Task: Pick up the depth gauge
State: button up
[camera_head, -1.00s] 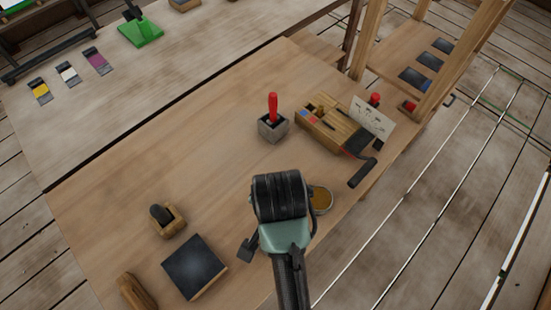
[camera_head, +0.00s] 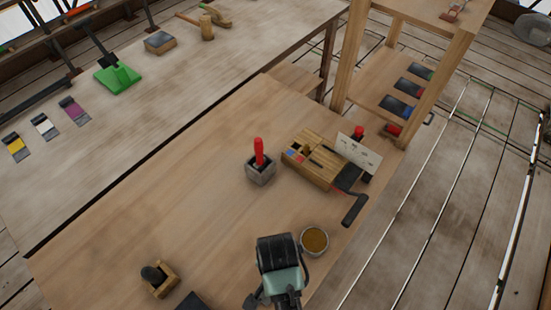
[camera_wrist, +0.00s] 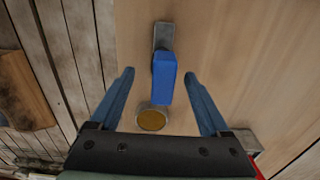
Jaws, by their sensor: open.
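A blue upright block with a grey metal strip (camera_wrist: 164,78) stands on the wooden table in the wrist view. It looks like the depth gauge, though I cannot be sure. My gripper (camera_wrist: 158,73) is open, with one blue-grey finger on each side of the blue piece in the picture. No contact shows, and I cannot tell the height gap. In the head view my arm's dark end (camera_head: 278,252) is over the table's near part. The blue piece does not show there and is likely hidden by my arm.
A round tin with brown contents (camera_head: 314,240) is close beside my arm, and also shows in the wrist view (camera_wrist: 152,119). A red-handled tool in a grey block (camera_head: 260,168), a wooden tool box (camera_head: 312,160) and a wooden holder (camera_head: 160,279) stand around. The table's left-centre is clear.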

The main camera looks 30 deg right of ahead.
jog(key=shift+w+f+p, duration=0.15)
jog(key=shift+f+p, duration=0.15)
jog(key=shift+f, duration=1.9)
jog(key=shift+c, duration=0.3)
grip_shut()
